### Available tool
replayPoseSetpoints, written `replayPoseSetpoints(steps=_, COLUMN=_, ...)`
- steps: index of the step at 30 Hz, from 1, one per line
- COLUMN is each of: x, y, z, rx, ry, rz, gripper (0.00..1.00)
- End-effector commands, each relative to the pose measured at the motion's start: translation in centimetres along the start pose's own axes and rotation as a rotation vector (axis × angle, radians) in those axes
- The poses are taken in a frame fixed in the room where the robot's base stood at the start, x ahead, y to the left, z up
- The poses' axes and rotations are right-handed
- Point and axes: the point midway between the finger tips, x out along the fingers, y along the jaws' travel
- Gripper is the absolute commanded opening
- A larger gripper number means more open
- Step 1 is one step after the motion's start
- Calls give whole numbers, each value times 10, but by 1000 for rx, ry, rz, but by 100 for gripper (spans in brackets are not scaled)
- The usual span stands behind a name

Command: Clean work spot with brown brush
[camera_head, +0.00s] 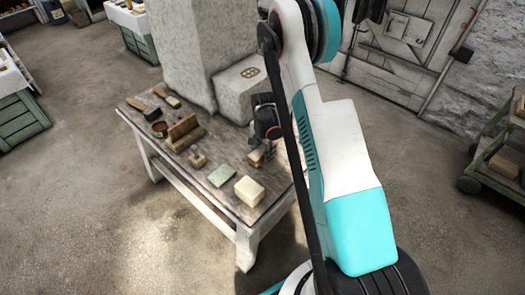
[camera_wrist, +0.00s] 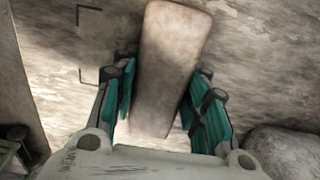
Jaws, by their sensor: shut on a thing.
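My gripper (camera_wrist: 165,82) is shut on a brown brush (camera_wrist: 170,65), whose plain brown back shows between the teal fingers in the wrist view. Its bristles are hidden, and I cannot tell whether it touches the table. A work spot with dark corner lines (camera_wrist: 80,45) lies on the worn tabletop just left of the brush. Pale smudges show inside it. In the head view, my gripper (camera_head: 262,148) is over the right part of the wooden table (camera_head: 222,207), with the brown brush (camera_head: 256,158) partly hidden under it.
A cream block (camera_head: 249,191), a green pad (camera_head: 221,176), a small wooden piece (camera_head: 197,161) and a wooden holder (camera_head: 184,133) stand left of my gripper. Two handled brushes (camera_head: 152,113) and a round cup (camera_head: 159,129) lie farther left. A plaster block (camera_head: 238,92) stands behind.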

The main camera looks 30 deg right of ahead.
Motion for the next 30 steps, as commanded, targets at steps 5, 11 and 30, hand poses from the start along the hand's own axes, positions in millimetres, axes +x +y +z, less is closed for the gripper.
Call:
replayPoseSetpoints(steps=5, x=-1, y=0, z=-9, rx=1, ry=0, rz=0, gripper=21)
replayPoseSetpoints(steps=11, x=-1, y=0, z=-15, rx=1, ry=0, rz=0, gripper=21)
replayPoseSetpoints(steps=30, x=-1, y=0, z=-6, rx=-1, ry=0, rz=0, gripper=21)
